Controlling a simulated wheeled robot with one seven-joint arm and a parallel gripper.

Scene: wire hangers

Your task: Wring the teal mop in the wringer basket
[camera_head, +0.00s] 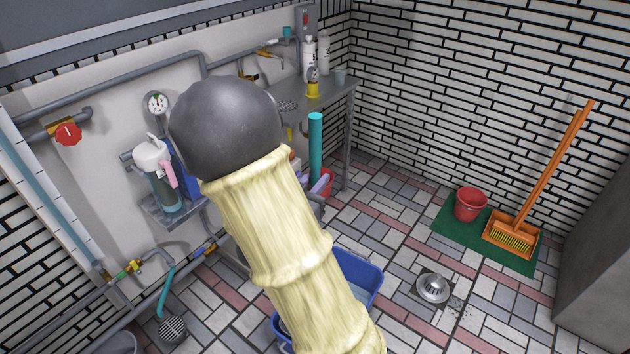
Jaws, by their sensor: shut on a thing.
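My gripper is not in view. A cream-sleeved limb with a dark ball, which looks like my arm, fills the middle of the picture and hides much behind it. A blue bucket (362,273) stands on the floor behind the limb, with only its right rim and a bit of its left side showing. No wringer basket can be made out. A thick teal upright cylinder (315,148) shows right of the dark ball, its lower end among clutter. I cannot tell whether it belongs to the teal mop; no mop head is visible.
A red bucket (470,204) and an orange dustpan with broom (512,236) stand on a green mat (444,226). A domed metal drain (433,288) sits in the tiled floor. A grey shelf (335,92) holds bottles. The floor at right is mostly clear.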

